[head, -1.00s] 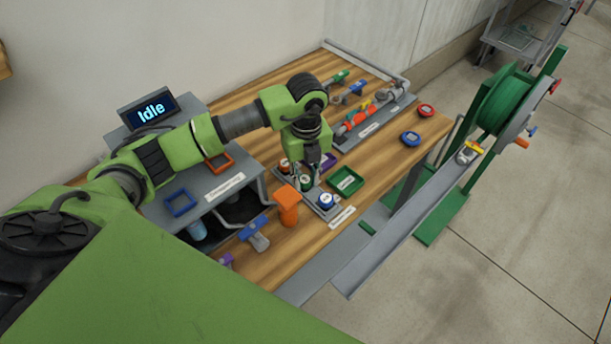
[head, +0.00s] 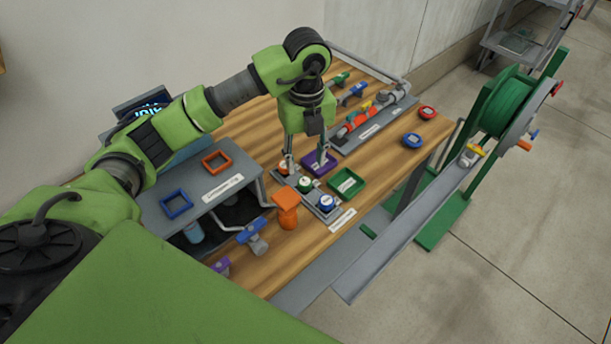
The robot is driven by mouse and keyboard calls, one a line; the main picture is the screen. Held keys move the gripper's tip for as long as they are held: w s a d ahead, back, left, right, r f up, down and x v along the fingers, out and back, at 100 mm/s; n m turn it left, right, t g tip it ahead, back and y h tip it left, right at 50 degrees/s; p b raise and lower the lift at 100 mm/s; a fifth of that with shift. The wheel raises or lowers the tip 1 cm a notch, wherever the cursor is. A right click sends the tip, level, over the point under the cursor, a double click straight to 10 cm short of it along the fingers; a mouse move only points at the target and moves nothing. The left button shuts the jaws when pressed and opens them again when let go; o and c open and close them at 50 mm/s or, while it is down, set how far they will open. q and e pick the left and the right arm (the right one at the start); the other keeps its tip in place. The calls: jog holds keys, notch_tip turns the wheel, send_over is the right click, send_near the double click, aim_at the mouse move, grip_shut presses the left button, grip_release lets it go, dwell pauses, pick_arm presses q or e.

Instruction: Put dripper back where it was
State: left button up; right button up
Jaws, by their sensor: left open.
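Three round drippers stand in a row on a grey holder strip (head: 336,214): an orange one (head: 281,167), a green one (head: 305,184) and a blue one (head: 327,203), each with a pale top. My left gripper (head: 306,168) points down over the far side of this row, close to the orange and green drippers and the purple tray (head: 326,158). Its two fingers are spread with nothing visible between them. The exact gap between the fingertips and the drippers cannot be told. My right gripper is out of view.
A green tray (head: 347,182) sits right of the row. An orange post (head: 287,211) stands just in front. A grey bench unit (head: 222,188) carries orange and blue square frames. A pipe assembly (head: 366,122) lies behind. Red (head: 427,112) and blue (head: 413,140) discs lie at right.

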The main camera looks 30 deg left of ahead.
pick_arm(q)
notch_tip(320, 180, up, 4)
jog(key=shift+r, duration=0.15)
dwell(0.5)
